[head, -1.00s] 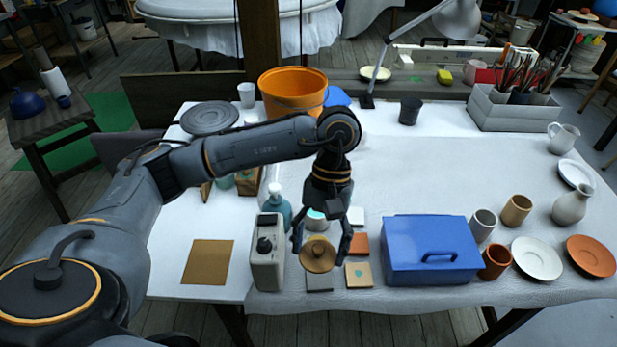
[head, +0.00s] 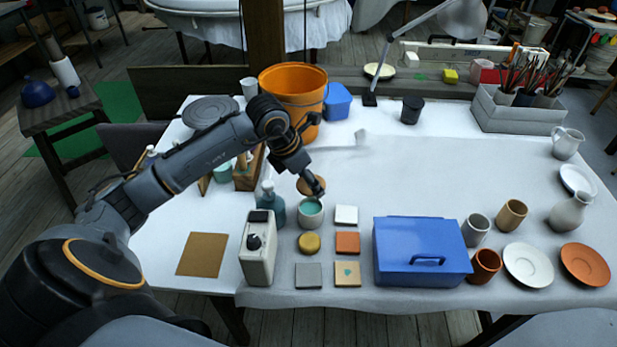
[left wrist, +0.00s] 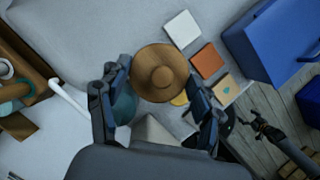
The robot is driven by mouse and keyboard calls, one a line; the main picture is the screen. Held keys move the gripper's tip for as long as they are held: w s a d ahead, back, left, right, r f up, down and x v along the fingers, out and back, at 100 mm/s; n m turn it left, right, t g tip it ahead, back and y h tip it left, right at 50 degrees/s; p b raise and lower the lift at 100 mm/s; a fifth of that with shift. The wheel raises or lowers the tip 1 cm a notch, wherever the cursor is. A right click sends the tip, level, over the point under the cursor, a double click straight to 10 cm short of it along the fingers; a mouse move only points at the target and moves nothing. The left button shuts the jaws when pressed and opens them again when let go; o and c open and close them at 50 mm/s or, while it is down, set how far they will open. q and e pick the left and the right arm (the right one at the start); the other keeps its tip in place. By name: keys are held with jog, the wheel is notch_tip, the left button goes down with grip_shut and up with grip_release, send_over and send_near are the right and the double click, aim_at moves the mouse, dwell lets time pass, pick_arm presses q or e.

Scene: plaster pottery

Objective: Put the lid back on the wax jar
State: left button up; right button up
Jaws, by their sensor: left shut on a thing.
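The wax jar (head: 310,213) is a pale open jar with teal wax inside, upright on the table's covered part. My left gripper (head: 316,186) is shut on the round wooden lid (head: 305,184). In the head view the lid shows just beyond the jar's far rim, tilted and off the jar. In the left wrist view the lid (left wrist: 161,72) lies between and ahead of the fingertips, its knob facing the camera, and the jar seems hidden behind it. A dark gripper (left wrist: 264,128), likely my right one, hangs past the table edge; its fingers are unclear.
A teal bottle (head: 271,205) stands close left of the jar, with a grey-white box with a knob (head: 259,248) in front. A yellow disc (head: 309,243) and several tiles (head: 347,243) lie nearby. A blue case (head: 422,250) stands right. Table behind the jar is mostly clear.

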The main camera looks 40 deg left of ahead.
pick_arm(q)
jog(key=shift+a+f, duration=0.1)
jog(key=shift+f, duration=0.2)
jog(key=shift+f+b, duration=0.75)
jog(key=shift+f, duration=0.2)
notch_tip(320, 180, down, 3)
jog(key=shift+r+b, duration=0.15)
jog(key=shift+b, duration=0.75)
jog(key=shift+f+b, duration=0.55)
jog(key=shift+f, duration=0.1)
jog(key=shift+r, duration=0.1)
jog(key=shift+b, duration=0.3)
jog(key=shift+f+b, duration=0.2)
jog(key=shift+b, duration=0.25)
dwell(0.5)
